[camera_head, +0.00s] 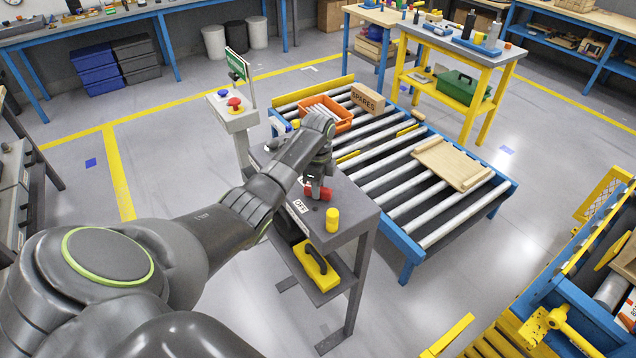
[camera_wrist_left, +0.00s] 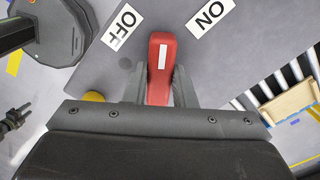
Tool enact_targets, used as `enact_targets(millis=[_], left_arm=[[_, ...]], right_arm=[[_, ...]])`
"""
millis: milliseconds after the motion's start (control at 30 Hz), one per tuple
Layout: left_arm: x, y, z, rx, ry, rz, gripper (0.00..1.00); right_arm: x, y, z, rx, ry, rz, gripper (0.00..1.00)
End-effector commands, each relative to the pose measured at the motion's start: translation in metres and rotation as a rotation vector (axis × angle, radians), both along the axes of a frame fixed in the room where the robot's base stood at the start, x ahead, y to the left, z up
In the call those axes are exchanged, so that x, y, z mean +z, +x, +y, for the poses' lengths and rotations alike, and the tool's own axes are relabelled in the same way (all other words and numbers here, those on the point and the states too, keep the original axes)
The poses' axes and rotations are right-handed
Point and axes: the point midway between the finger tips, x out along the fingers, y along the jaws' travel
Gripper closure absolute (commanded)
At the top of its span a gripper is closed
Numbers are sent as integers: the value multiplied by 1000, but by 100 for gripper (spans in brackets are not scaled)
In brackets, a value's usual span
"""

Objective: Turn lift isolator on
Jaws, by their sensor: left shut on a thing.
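The lift isolator's red handle (camera_wrist_left: 160,62) has a white stripe and sits on a grey panel. In the left wrist view it points up between an OFF label (camera_wrist_left: 123,27) on its left and an ON label (camera_wrist_left: 210,16) on its right. My left gripper (camera_wrist_left: 158,85) is shut on the handle, with a finger on each side. In the head view my left gripper (camera_head: 316,188) is over the grey stand (camera_head: 352,205), and part of the red handle (camera_head: 325,194) shows beside it. The OFF label (camera_head: 300,206) also shows there; the ON label is hidden. My right gripper is not in view.
A yellow knob (camera_head: 332,218) stands on the grey stand's top, near the handle. A roller conveyor (camera_head: 408,249) lies behind and to the right, bearing an orange crate (camera_head: 340,112), a SPARES box (camera_head: 367,98) and a wooden pallet (camera_head: 452,163). A button post (camera_head: 236,118) stands behind.

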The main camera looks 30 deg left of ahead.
Motion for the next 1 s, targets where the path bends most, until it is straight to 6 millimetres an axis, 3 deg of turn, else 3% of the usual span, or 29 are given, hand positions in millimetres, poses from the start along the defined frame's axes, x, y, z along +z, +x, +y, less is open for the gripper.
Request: enact_targets(millis=[500,1000], left_arm=[[1,1,0,-461,0,-3,99],[1,1,0,-674,-1,-2,99]], right_arm=[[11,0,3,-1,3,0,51],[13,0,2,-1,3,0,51]])
